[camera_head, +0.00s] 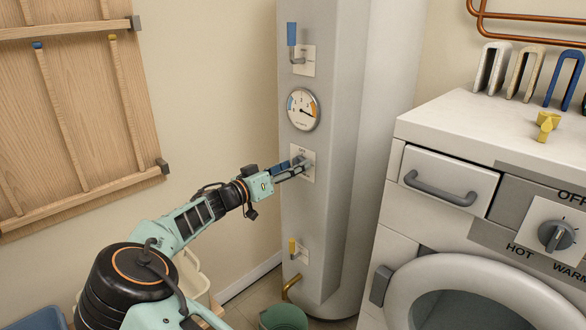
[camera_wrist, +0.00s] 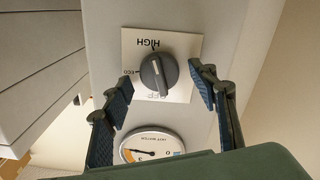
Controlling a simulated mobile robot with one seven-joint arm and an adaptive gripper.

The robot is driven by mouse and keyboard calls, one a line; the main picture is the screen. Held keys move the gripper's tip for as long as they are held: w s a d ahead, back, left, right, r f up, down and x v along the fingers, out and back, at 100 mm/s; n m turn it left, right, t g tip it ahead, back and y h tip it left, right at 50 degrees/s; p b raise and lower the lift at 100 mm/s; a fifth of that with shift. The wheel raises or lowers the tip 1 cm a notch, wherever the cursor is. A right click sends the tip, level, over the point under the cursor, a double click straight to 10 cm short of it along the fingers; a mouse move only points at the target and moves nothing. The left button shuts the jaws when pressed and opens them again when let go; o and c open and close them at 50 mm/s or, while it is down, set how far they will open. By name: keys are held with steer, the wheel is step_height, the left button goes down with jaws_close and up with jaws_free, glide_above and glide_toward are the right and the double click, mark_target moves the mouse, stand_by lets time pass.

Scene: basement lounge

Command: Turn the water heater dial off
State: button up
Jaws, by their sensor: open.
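The water heater (camera_head: 340,120) is a tall pale cylinder-like tank in the head view. Its dial (camera_wrist: 158,75) is a round dark grey knob on a cream plate (camera_wrist: 190,45), marked HIGH, ECO and OFF, upside down in the wrist view. A pale line runs along the knob's ridge, roughly between HIGH and OFF; I cannot tell which end points. My gripper (camera_wrist: 163,84) is open, with one blue-padded finger on each side of the knob and visible gaps to it. In the head view my gripper (camera_head: 291,170) is at the plate and hides most of the dial.
A round gauge (camera_head: 303,109) and a blue-handled valve (camera_head: 292,40) are above the dial; a yellow-handled valve (camera_head: 293,248) is below. A washing machine (camera_head: 450,190) stands at right, a wooden rack (camera_head: 75,110) at left. A green bucket (camera_head: 284,318) is on the floor.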

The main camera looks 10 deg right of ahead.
steer(key=shift+w+d, duration=0.1)
steer(key=shift+w, duration=0.05)
steer(key=shift+c, duration=0.2)
steer(key=c, duration=1.1)
